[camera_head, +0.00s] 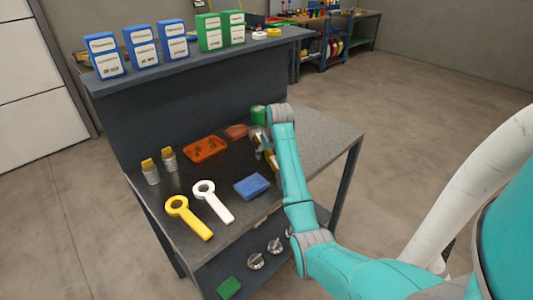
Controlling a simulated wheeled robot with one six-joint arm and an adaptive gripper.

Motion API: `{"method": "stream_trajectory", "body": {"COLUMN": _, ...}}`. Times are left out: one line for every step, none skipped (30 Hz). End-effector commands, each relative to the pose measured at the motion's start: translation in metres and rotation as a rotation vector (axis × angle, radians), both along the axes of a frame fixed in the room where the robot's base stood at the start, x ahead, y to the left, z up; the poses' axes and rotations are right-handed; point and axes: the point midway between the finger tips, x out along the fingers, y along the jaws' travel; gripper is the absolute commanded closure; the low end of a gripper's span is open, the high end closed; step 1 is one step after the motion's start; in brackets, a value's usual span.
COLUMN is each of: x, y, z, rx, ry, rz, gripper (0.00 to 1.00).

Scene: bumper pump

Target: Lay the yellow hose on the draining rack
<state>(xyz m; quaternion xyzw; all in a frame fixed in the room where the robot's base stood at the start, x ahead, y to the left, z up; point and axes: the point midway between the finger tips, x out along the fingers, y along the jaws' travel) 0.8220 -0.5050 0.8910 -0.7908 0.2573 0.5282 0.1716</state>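I cannot clearly make out a hose or a draining rack. A yellow ring-headed piece with a straight handle (190,218) lies at the front left of the dark workbench (318,140). A similar white piece (212,200) lies just right of it. My gripper (262,150) is over the back right part of the bench, partly hidden by my arm. A small yellow-brown patch shows at the gripper; I cannot tell whether it is held or lies behind. The finger opening is too small and covered to read.
An orange tray (206,149), a blue block (252,186), two yellow-capped bottles (150,172) and a green can (258,115) stand on the bench. A raised shelf (190,68) behind bears blue and green boxes. The bench's right end is clear.

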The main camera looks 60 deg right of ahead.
Motion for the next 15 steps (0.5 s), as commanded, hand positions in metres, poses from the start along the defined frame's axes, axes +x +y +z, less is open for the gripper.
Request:
{"method": "stream_trajectory", "body": {"x": 0.0002, "y": 0.0001, "z": 0.0, "rx": 0.0, "ry": 0.0, "rz": 0.0, "gripper": 0.47}}
{"method": "stream_trajectory", "body": {"x": 0.0002, "y": 0.0001, "z": 0.0, "rx": 0.0, "ry": 0.0, "rz": 0.0, "gripper": 0.55}}
{"method": "stream_trajectory", "body": {"x": 0.0002, "y": 0.0002, "z": 0.0001, "rx": 0.0, "ry": 0.0, "rz": 0.0, "gripper": 0.65}}
{"method": "stream_trajectory", "body": {"x": 0.0002, "y": 0.0002, "z": 0.0001, "rx": 0.0, "ry": 0.0, "rz": 0.0, "gripper": 0.72}}
{"method": "stream_trajectory", "body": {"x": 0.0003, "y": 0.0002, "z": 0.0, "rx": 0.0, "ry": 0.0, "rz": 0.0, "gripper": 0.8}}
{"method": "stream_trajectory", "body": {"x": 0.0003, "y": 0.0003, "z": 0.0, "rx": 0.0, "ry": 0.0, "rz": 0.0, "gripper": 0.9}}
{"method": "stream_trajectory", "body": {"x": 0.0003, "y": 0.0002, "z": 0.0, "rx": 0.0, "ry": 0.0, "rz": 0.0, "gripper": 0.97}}
{"method": "stream_trajectory", "body": {"x": 0.0003, "y": 0.0002, "z": 0.0, "rx": 0.0, "ry": 0.0, "rz": 0.0, "gripper": 1.0}}
{"method": "stream_trajectory", "body": {"x": 0.0003, "y": 0.0003, "z": 0.0, "rx": 0.0, "ry": 0.0, "rz": 0.0, "gripper": 1.0}}
{"method": "stream_trajectory", "body": {"x": 0.0007, "y": -0.0001, "z": 0.0011, "rx": -0.001, "ry": -0.002, "rz": 0.0, "gripper": 1.0}}
{"method": "stream_trajectory", "body": {"x": 0.0007, "y": -0.0001, "z": 0.0011, "rx": -0.001, "ry": -0.002, "rz": 0.0, "gripper": 1.0}}
{"method": "stream_trajectory", "body": {"x": 0.0007, "y": 0.0, "z": 0.0011, "rx": -0.001, "ry": -0.002, "rz": 0.0, "gripper": 1.0}}
{"method": "stream_trajectory", "body": {"x": 0.0007, "y": 0.0, "z": 0.0011, "rx": -0.001, "ry": -0.002, "rz": 0.0, "gripper": 1.0}}
{"method": "stream_trajectory", "body": {"x": 0.0007, "y": 0.0, "z": 0.0011, "rx": -0.001, "ry": -0.002, "rz": 0.0, "gripper": 1.0}}
{"method": "stream_trajectory", "body": {"x": 0.0007, "y": 0.0, "z": 0.0011, "rx": -0.001, "ry": -0.002, "rz": 0.0, "gripper": 1.0}}
